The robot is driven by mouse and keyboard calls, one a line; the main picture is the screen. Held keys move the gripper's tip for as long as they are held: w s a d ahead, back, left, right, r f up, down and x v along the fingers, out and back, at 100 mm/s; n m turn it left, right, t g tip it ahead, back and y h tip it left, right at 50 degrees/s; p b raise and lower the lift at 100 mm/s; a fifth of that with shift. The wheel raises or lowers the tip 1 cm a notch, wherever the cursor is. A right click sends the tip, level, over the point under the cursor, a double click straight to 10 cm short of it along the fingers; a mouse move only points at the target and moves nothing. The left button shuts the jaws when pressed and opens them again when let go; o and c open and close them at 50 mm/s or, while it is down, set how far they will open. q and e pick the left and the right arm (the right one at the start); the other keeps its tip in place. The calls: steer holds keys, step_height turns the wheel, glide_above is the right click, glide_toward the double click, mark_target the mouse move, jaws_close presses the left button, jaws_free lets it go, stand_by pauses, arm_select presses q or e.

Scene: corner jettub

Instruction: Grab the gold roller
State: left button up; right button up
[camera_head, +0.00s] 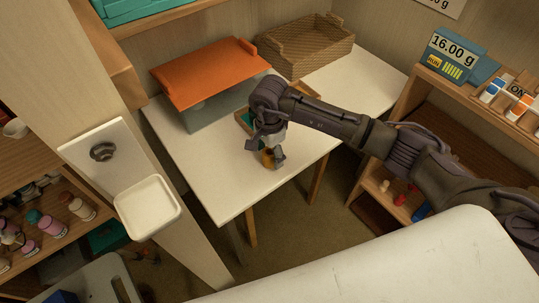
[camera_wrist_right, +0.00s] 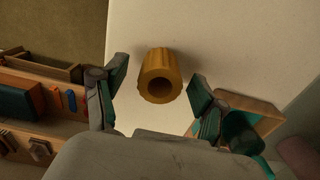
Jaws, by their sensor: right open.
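The gold roller (camera_wrist_right: 161,80) is a short, ridged, hollow cylinder on the white table (camera_wrist_right: 210,30). In the right wrist view it lies between and slightly beyond my open fingers, with clear gaps on both sides. My right gripper (camera_wrist_right: 150,95) is open and empty. In the head view my right gripper (camera_head: 265,145) hangs over the table's front part, and the gold roller (camera_head: 267,158) shows only partly behind its fingers. My left gripper is in neither view.
A small wooden tray (camera_head: 243,122) with teal contents sits beside the gripper. An orange-lidded box (camera_head: 210,72) and a wicker basket (camera_head: 305,45) stand at the back. Shelves (camera_head: 455,95) flank the right. The table's front left is clear.

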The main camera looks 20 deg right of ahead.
steer(key=c, duration=1)
steer(key=shift+r, duration=0.1)
